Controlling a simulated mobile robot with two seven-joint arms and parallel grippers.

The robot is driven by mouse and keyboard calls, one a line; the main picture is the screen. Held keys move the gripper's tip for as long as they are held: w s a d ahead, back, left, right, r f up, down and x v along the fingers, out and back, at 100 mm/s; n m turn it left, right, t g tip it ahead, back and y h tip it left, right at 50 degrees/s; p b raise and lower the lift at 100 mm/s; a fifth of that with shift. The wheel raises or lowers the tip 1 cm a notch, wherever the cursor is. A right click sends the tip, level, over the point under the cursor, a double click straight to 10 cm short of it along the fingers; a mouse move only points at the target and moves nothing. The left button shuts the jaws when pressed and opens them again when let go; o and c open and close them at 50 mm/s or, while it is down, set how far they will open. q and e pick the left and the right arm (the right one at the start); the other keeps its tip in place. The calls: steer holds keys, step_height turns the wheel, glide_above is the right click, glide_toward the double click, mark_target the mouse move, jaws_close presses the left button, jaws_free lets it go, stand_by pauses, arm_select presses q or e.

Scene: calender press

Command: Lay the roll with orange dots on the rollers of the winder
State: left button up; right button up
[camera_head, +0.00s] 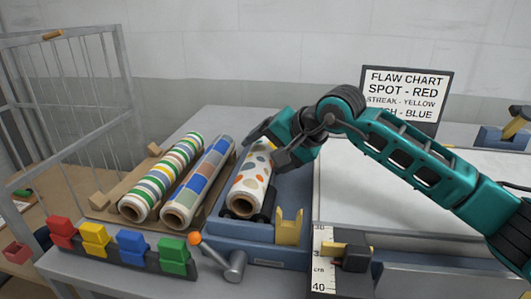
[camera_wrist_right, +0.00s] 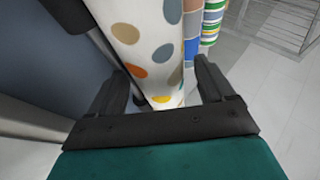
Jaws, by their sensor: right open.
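The roll with orange dots (camera_head: 250,182) is white with orange, grey, tan and yellow dots. In the head view it lies lengthwise over the blue winder (camera_head: 225,231), with black roller parts (camera_head: 265,207) showing beside its near end. The rollers beneath it are mostly hidden. My right gripper (camera_head: 272,144) is open at the roll's far half and covers part of it. In the right wrist view the dotted roll (camera_wrist_right: 150,45) passes between the spread fingers of the gripper (camera_wrist_right: 162,78); I cannot tell whether they touch it. My left gripper is not in view.
A striped roll (camera_head: 165,175) and a blue-patterned roll (camera_head: 200,180) lie on a wooden rack to the left. Coloured blocks (camera_head: 130,243), an orange-knobbed lever (camera_head: 218,258) and a yellow bracket (camera_head: 289,227) stand in front. A flaw chart (camera_head: 403,95) stands behind.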

steer(key=v, duration=1.2)
steer(key=shift+d+r, duration=0.1)
steer(key=shift+r, duration=0.1)
